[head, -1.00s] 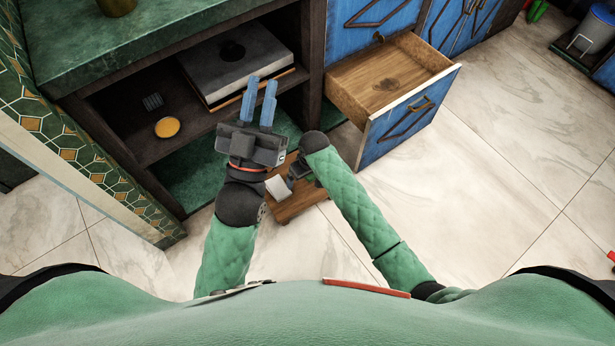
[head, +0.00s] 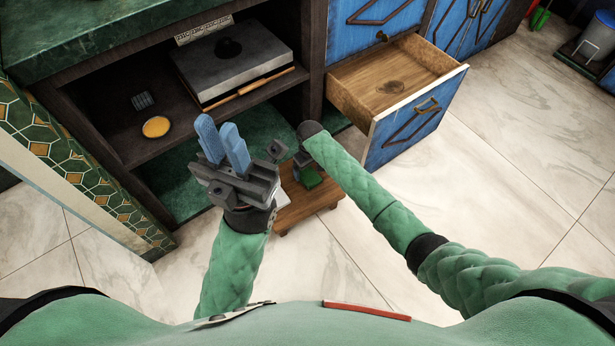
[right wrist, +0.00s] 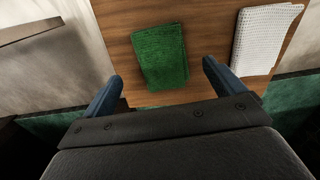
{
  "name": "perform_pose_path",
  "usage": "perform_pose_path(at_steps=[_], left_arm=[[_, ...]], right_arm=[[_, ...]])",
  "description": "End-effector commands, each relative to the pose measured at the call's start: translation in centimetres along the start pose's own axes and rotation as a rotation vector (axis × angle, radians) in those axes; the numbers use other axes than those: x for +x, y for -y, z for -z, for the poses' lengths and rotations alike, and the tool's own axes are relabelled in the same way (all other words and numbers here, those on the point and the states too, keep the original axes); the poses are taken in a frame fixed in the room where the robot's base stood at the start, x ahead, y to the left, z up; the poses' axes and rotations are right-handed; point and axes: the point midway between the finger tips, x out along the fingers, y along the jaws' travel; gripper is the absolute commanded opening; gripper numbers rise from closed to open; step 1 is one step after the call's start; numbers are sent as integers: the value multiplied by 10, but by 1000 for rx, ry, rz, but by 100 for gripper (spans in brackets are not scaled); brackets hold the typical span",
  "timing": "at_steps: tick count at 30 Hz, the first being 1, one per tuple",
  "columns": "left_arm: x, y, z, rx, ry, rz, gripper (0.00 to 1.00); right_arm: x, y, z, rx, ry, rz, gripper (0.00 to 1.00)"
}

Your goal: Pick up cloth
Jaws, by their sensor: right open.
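A folded green cloth (right wrist: 160,56) lies flat on a small wooden stool (right wrist: 205,45) in the right wrist view. A white textured cloth (right wrist: 265,40) lies to its right on the same stool. My right gripper (right wrist: 162,72) is open and empty, its blue fingers on either side of the green cloth's near part in this view; contact cannot be told. In the head view the green cloth (head: 309,178) shows partly below my right wrist, and those fingers are hidden. My left gripper (head: 220,126) is empty, its blue fingers apart, in front of the open cabinet.
A blue drawer (head: 400,90) stands pulled out at the upper right. The open cabinet holds a grey hotplate (head: 235,65) and a yellow round item (head: 156,127). The stool stands close to the cabinet. The tiled floor (head: 480,210) on the right is clear.

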Motion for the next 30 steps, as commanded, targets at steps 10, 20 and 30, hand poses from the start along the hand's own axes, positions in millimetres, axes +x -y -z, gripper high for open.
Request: perform_pose_path(at_steps=[10, 20, 30], left_arm=[[-11, -4, -3, -41, -13, 17, 19], [-8, -4, -4, -49, -17, 19, 19], [-9, -4, -4, -49, -17, 20, 19]], right_arm=[[44, 3, -6, 1, 1, 0, 95], [48, 3, -6, 1, 0, 0, 89], [48, 3, -6, 1, 0, 0, 47]])
